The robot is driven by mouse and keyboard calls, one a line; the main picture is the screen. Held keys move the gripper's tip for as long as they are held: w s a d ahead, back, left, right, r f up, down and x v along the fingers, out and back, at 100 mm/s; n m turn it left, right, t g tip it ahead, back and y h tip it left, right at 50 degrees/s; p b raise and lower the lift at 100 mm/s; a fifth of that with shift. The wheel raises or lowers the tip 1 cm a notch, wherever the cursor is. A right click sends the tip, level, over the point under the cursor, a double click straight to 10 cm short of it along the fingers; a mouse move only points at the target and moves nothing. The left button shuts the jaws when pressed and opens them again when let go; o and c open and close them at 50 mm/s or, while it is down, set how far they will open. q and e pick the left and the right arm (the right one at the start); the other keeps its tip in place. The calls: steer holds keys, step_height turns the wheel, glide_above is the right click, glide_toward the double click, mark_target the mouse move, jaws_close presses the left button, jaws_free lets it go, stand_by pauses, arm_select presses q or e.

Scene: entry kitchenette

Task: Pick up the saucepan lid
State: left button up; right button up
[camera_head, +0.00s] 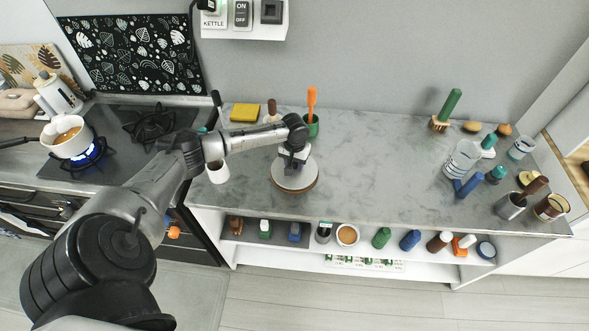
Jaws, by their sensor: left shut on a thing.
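The saucepan lid (293,181) is a pale round disc on the grey counter, over a brown round edge that looks like a mat or board. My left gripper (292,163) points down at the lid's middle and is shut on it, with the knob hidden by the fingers. I cannot tell whether the lid touches what is below it. The white saucepan (67,148) stands uncovered at the far left on a lit blue burner, with orange-brown contents. My right gripper is not in view.
A green pot (311,130) with an orange utensil stands just behind my gripper. A white cup (218,172) is to the left, and a yellow sponge (245,112) is behind. Glasses and brushes crowd the right end. The counter's middle (375,165) is clear.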

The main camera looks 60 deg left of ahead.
arm_select(q)
steer(key=c, duration=0.4)
steer(key=shift+r, duration=0.1)
